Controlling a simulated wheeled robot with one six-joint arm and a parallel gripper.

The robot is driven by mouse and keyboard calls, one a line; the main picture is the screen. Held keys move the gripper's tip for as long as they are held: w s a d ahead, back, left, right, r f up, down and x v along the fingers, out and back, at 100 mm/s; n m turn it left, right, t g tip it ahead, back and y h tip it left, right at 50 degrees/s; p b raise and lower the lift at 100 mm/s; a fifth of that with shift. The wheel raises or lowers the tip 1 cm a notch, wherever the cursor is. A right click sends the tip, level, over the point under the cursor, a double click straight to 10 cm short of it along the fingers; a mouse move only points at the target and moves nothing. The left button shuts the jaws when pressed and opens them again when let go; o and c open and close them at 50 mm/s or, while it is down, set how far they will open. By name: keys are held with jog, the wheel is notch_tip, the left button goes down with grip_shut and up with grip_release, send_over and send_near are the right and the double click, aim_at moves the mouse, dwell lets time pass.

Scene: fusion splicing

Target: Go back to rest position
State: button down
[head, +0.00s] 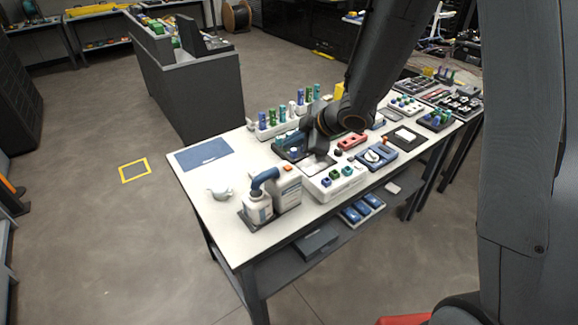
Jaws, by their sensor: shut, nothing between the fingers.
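My arm reaches in from the upper right over the white-topped workbench (212,184). My gripper (314,144) points down over the middle of the bench, above the splicing equipment. It is small and dark here, shut, with nothing seen held in it. A white device with blue and green parts (337,186) sits just below and in front of it. A dark tray with a teal part (289,146) is beside it on the left. My arm and gripper hide part of what lies behind them.
Blue and green upright items (272,118) line the back. A blue mat (204,154) lies at the left end. More trays crowd the right.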

jog(key=s+d+m+h+b, duration=0.35)
jog(key=d+m+h, duration=0.25)
jog(key=d+m, duration=0.5)
jog(key=s+d+f+m+g, duration=0.1)
jog(key=s+d+m+g, duration=0.1)
jog(key=s, duration=0.7)
jog(key=s+d+f+m+g+b, duration=0.1)
jog(key=s+d+m+g, duration=0.2)
jog(key=s, duration=0.6)
jog(key=shift+s+d+f+m+h+b, duration=0.2)
jog(key=shift+f+m+h+b, duration=0.15)
jog(key=shift+m, duration=0.75)
